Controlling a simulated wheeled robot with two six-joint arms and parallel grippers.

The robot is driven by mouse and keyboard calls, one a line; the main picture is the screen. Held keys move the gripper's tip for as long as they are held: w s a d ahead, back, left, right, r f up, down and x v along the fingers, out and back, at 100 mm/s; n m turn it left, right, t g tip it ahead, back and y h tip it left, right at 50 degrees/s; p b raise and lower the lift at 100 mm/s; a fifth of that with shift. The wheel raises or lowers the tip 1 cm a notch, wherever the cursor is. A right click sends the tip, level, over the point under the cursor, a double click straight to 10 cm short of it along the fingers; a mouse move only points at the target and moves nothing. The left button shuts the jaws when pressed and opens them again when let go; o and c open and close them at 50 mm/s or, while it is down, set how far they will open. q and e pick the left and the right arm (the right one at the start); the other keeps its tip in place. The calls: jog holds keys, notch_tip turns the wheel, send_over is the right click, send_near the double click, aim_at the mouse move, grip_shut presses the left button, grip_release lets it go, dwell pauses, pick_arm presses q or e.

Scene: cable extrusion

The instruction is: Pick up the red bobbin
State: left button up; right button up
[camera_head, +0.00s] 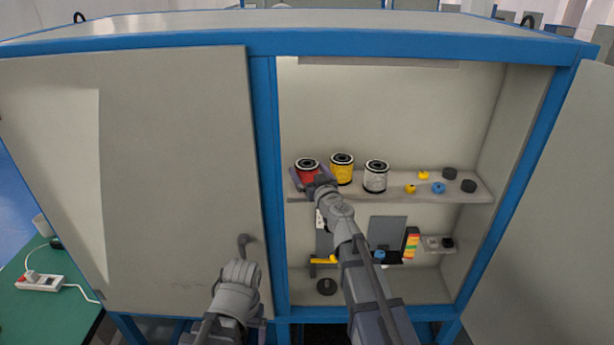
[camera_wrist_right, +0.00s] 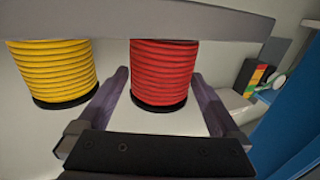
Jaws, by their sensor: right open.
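The red bobbin (camera_head: 307,173) stands upright at the left end of the cabinet's upper shelf, partly hidden behind my right gripper (camera_head: 314,182). In the right wrist view, which is upside down, the red bobbin (camera_wrist_right: 163,70) lies between the two open fingers of my right gripper (camera_wrist_right: 162,84). Gaps show on both sides of it. My left arm (camera_head: 236,292) is low in front of the closed left door; its fingers cannot be made out.
A yellow bobbin (camera_head: 342,168) stands close to the red one, with a white bobbin (camera_head: 376,177) beyond it. Small yellow, blue and black parts lie at the right of the shelf (camera_head: 455,194). The cabinet's middle post (camera_head: 267,170) is close on the left.

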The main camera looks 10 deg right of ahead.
jog(key=shift+w+a, duration=0.1)
jog(key=shift+w, duration=0.6)
jog(key=shift+s, duration=0.1)
jog(key=shift+c, duration=0.2)
jog(key=c, duration=1.2)
